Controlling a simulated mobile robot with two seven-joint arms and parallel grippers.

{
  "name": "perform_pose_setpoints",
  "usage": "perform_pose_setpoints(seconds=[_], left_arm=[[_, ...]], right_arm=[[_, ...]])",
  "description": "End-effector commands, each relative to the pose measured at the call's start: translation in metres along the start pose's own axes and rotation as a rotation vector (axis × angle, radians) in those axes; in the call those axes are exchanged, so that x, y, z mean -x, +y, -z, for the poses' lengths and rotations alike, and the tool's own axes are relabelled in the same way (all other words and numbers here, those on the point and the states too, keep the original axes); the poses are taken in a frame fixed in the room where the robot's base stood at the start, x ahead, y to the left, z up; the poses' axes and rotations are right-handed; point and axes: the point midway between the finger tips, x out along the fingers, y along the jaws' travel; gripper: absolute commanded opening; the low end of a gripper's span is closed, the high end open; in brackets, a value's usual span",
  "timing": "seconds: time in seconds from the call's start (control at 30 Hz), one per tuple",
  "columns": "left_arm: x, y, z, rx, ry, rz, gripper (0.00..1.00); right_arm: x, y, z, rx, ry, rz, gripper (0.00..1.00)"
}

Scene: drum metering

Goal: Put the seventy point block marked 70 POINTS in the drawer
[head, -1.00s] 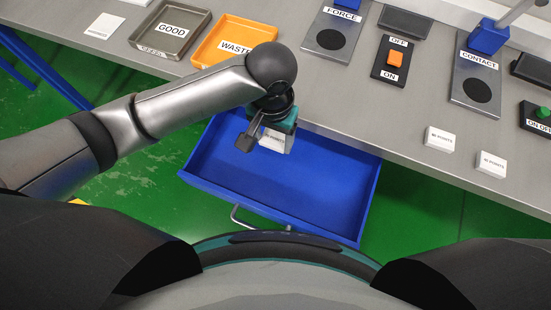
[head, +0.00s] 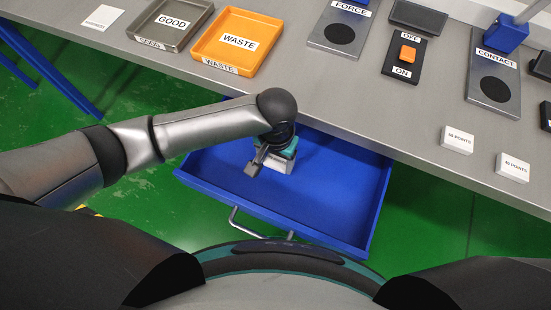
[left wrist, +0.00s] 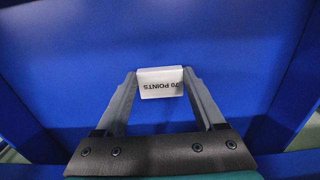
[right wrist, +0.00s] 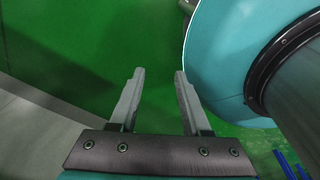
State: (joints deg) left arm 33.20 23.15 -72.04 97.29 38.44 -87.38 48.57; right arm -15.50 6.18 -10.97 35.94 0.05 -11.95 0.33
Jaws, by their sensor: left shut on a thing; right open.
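The white block marked 70 POINTS (left wrist: 160,84) is between the fingers of my left gripper (left wrist: 160,88), which is shut on it. In the left wrist view its label is upside down and blue drawer surface lies all round it. In the head view my left gripper (head: 272,166) is over the open blue drawer (head: 335,190), inside its outline; the block is mostly hidden there. I cannot tell whether the block touches the drawer floor. My right gripper (right wrist: 154,95) is open and empty above the green floor.
The drawer is pulled out below the grey bench (head: 330,88). Two other white blocks, one at left (head: 457,139) and one at right (head: 512,167), stand near the bench edge. A GOOD tray (head: 172,22) and an orange WASTE tray (head: 240,42) stand at the back left.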

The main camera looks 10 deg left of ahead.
Motion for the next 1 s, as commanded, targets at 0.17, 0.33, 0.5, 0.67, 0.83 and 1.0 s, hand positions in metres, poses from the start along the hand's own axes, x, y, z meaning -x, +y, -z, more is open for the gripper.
perform_pose_setpoints(seconds=[0.17, 0.33, 0.5, 0.67, 0.83, 1.0], left_arm=[[-0.003, 0.000, 0.000, 0.000, 0.000, 0.000, 0.18], [-0.003, 0.000, 0.000, 0.000, 0.000, 0.000, 0.90], [-0.003, 0.000, 0.000, 0.000, 0.000, 0.000, 1.00], [-0.002, 0.000, 0.000, 0.000, 0.000, 0.000, 1.00], [0.014, 0.000, 0.000, 0.001, 0.000, 0.000, 1.00], [0.052, 0.000, 0.001, 0.001, 0.001, -0.001, 1.00]], right_arm=[[0.001, -0.001, 0.000, 0.000, -0.001, 0.002, 0.47], [0.001, -0.005, -0.004, -0.001, -0.006, 0.007, 0.47], [0.001, -0.008, -0.007, -0.001, -0.012, 0.010, 0.47], [0.001, -0.008, -0.008, 0.000, -0.014, 0.011, 0.47], [0.008, -0.008, -0.008, 0.001, -0.015, 0.011, 0.47], [0.024, -0.014, -0.011, 0.005, -0.027, 0.020, 0.47]])
